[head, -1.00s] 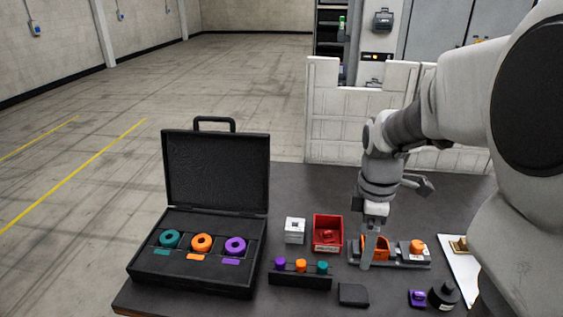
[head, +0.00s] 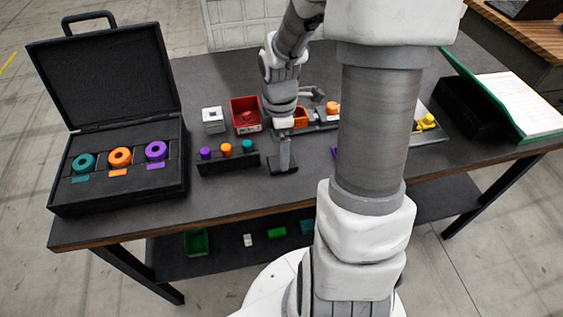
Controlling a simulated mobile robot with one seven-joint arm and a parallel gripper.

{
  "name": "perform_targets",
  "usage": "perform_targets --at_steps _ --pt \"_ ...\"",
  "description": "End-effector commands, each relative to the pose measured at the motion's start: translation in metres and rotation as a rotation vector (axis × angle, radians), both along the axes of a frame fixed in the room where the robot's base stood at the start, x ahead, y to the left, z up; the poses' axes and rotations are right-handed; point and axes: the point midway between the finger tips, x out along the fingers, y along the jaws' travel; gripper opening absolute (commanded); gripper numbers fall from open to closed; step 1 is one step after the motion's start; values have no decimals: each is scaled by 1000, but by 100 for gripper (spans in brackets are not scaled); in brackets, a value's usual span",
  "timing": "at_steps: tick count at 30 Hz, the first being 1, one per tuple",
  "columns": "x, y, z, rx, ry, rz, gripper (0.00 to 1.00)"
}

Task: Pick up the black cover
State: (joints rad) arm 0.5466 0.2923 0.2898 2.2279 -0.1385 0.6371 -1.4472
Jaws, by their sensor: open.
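The black cover (head: 274,168) appears to be the small flat dark piece lying on the table, right of the rack of coloured pegs. My gripper (head: 286,169) points straight down over it and hides its middle. The fingers overlap the cover in this view, and I cannot tell whether they touch it. The gripper is open, with nothing seen held in it.
The peg rack (head: 243,161) stands close left of my gripper. The red bin (head: 244,107), a grey-white block (head: 212,113) and the orange part (head: 300,117) are behind. An open black case (head: 60,197) is at the left. My arm hides the table's right middle.

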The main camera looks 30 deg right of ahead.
Motion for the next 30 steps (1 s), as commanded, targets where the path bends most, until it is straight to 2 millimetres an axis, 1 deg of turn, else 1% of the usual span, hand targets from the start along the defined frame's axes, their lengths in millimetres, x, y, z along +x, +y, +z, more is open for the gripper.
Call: perform_targets --at_steps 6,9,12,18,19,23,24,26,27,29,30 --pt "2 -6 -31 2 5 0 100" --pt "2 -6 -44 1 3 2 100" --pt "3 -6 -49 0 0 1 100" --pt "3 -6 -49 0 0 0 100" --pt "3 -6 -49 0 0 0 98" --pt "3 -6 -49 0 0 0 75" --pt "3 -6 -49 0 0 0 68" --pt "3 -6 -49 0 0 0 57" --pt "3 -6 -49 0 0 0 50" --pt "3 -6 -49 0 0 0 39" --pt "3 -6 -49 0 0 0 32"
